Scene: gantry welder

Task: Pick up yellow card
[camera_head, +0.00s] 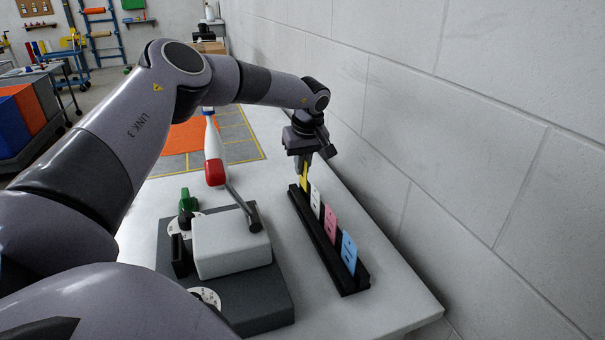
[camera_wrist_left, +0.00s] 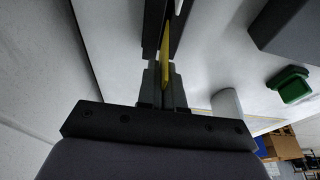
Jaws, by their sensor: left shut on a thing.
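The yellow card (camera_head: 304,177) stands upright at the far end of a black slotted rack (camera_head: 325,242) on the white table. My left gripper (camera_head: 303,168) is above that end of the rack, pointing down, and shut on the yellow card's upper part. In the left wrist view the yellow card (camera_wrist_left: 165,50) is edge-on between the closed fingers (camera_wrist_left: 164,82), beside the dark rack. The card's lower part is still at the rack; whether it is clear of the slot I cannot tell. My right gripper is not in view.
White (camera_head: 316,201), pink (camera_head: 330,221) and blue (camera_head: 349,252) cards stand in the rack nearer me. A block wall (camera_head: 480,130) runs close along the right.

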